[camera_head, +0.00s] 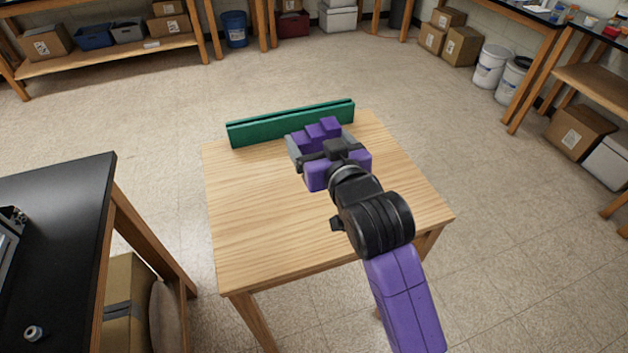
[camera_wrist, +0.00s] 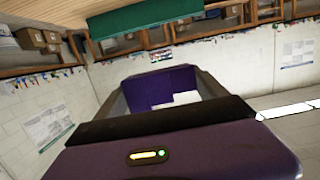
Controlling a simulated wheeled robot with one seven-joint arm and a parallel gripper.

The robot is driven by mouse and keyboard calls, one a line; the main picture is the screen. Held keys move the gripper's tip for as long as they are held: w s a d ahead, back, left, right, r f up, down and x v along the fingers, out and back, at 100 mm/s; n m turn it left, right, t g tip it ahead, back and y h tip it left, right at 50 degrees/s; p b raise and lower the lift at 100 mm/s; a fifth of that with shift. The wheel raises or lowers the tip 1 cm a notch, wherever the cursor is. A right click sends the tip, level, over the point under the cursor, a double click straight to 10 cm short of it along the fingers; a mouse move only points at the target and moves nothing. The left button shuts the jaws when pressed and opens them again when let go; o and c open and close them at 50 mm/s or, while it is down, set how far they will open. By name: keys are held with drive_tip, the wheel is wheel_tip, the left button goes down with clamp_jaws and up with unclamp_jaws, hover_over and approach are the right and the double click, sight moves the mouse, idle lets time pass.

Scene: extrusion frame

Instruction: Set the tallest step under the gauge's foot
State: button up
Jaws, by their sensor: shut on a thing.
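A purple stepped block (camera_head: 322,129) shows several steps in the head view, rising toward the far side of the small table. My gripper (camera_head: 318,141) is shut on it, with a grey finger along its left side. The wrist view shows the purple block (camera_wrist: 158,84) between the two grey fingers. A green bar (camera_head: 290,122) with a groove along its top lies along the table's far edge, just beyond the block. Whether block and bar touch cannot be told. I cannot make out a gauge or its foot in either view.
The wooden table (camera_head: 270,220) is bare in front of and left of my arm. A black bench (camera_head: 55,220) stands at left, with a small grey part (camera_head: 33,332) and a partly cut-off device (camera_head: 8,235).

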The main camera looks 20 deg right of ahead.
sight(316, 207)
wheel_tip(316, 207, down, 20)
drive_tip(key=shift+r, duration=0.25)
idle(0.3)
drive_tip(key=shift+f+b, duration=0.15)
drive_tip(key=shift+b, duration=0.25)
drive_tip(key=o, duration=1.4)
drive_tip(key=shift+r, duration=0.2)
drive_tip(key=s, duration=0.4)
drive_tip(key=s+r, duration=0.1)
drive_tip(key=s, duration=0.3)
drive_tip(key=s+r, duration=0.1)
drive_tip(key=s, duration=0.2)
drive_tip(key=shift+s+r, duration=0.15)
drive_tip(key=shift+s, duration=0.25)
